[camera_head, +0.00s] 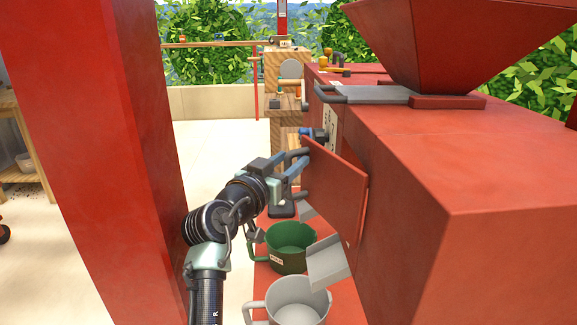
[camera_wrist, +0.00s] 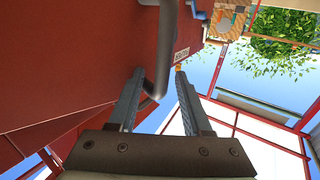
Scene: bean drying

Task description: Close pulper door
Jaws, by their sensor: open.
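The red pulper door (camera_head: 336,195) stands ajar, angled out from the side of the red pulper (camera_head: 440,160). A dark grey bar handle (camera_head: 297,154) is on its outer edge. My gripper (camera_head: 297,162) is open at this handle. In the wrist view, the curved handle (camera_wrist: 160,75) passes between the two fingertips of my gripper (camera_wrist: 159,72), with a gap to the right finger. Contact with the left finger cannot be told. The red surface beside the handle fills the left of that view.
A red post (camera_head: 95,150) stands close on the left of my arm. A green pot (camera_head: 289,247) and a grey pot (camera_head: 298,300) are below the door, by a grey chute (camera_head: 327,263). A grey slide handle (camera_head: 330,94) juts out under the hopper (camera_head: 460,40).

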